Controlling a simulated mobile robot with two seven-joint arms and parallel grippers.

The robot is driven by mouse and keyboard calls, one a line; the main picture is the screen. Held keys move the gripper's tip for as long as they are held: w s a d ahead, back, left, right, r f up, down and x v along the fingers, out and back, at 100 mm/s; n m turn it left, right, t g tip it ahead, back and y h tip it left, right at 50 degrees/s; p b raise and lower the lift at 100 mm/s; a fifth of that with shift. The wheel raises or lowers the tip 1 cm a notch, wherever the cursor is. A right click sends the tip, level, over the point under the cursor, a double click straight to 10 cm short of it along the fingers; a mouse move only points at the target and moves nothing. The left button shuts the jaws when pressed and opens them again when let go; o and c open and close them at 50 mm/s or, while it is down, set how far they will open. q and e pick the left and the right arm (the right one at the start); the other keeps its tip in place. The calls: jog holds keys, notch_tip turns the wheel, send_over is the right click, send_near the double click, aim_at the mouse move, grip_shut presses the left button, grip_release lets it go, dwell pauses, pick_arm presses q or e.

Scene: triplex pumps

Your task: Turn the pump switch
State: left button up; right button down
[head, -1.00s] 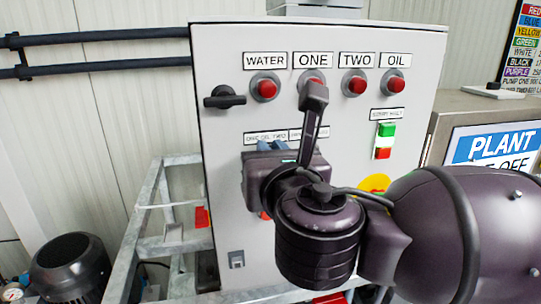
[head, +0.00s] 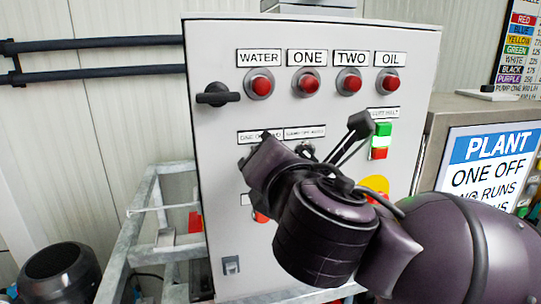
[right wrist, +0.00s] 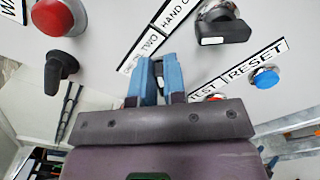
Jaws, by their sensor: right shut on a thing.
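A second black switch (right wrist: 222,28), beside the "HAND" label, is clear of the fingers. My left gripper is not in view.
Red lamps labelled WATER (head: 262,83), ONE, TWO and OIL line the cabinet top. A black handle (head: 217,95) juts out at the left. A blue reset button (right wrist: 265,78) is near the fingers. A metal frame (head: 150,225) stands left of the cabinet.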

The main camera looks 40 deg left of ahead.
jog(key=shift+m, duration=0.3)
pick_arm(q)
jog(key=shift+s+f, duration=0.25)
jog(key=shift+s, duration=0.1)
pick_arm(e)
jog(key=c, duration=1.2)
grip_release()
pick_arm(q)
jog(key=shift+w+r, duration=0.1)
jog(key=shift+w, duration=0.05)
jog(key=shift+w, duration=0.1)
pick_arm(e)
jog(key=shift+d, duration=0.15)
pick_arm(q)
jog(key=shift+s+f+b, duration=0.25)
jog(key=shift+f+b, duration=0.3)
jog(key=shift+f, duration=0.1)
pick_arm(e)
jog(key=v, duration=1)
jog(key=shift+s+d, duration=0.15)
jog(key=shift+s, duration=0.15)
